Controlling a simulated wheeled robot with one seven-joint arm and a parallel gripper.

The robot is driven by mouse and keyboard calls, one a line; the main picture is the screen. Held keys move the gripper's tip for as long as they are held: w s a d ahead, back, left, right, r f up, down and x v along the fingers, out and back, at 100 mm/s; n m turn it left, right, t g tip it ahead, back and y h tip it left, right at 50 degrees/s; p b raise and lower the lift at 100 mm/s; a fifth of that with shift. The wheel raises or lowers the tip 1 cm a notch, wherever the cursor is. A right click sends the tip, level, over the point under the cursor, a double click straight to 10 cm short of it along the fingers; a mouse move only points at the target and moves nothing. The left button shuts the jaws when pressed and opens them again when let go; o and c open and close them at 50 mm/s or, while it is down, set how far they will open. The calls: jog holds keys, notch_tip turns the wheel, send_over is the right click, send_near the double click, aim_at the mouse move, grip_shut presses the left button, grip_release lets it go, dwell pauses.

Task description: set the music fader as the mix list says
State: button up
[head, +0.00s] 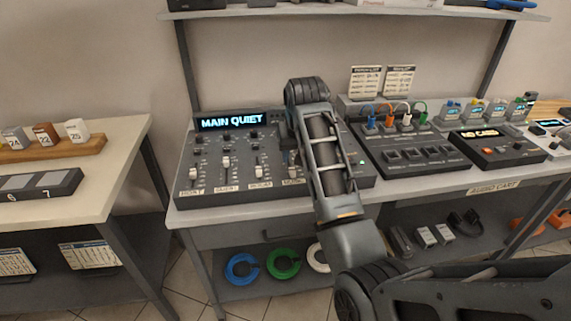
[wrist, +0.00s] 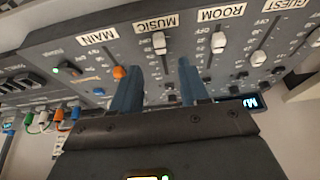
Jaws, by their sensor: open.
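The mixing desk (head: 215,205) stands on the grey cart, and its display (head: 230,122) reads "MAIN QUIET". In the wrist view, seen upside down, the pale music fader cap (wrist: 158,42) sits near the MUSIC label (wrist: 157,20), at that end of its slot. My gripper (wrist: 157,64) is open, its two blue fingers apart over the desk. The cap shows in the gap between them, just past the fingertips; I cannot tell whether they touch the panel. In the head view my arm hides most of the gripper. Two printed cards (head: 366,80) (head: 399,80) stand behind; their lines are too small to read.
The orange main fader cap (wrist: 119,72) is close beside one finger. The pale room cap (wrist: 218,42) is on the other side. A patch unit with coloured plugs (head: 408,123) and a black box with a lit display (head: 487,146) stand right of the desk.

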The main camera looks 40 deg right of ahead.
aim_at(292, 170)
jog(key=x, duration=0.7)
jog(key=shift+f, duration=0.3)
grip_shut()
dwell(0.4)
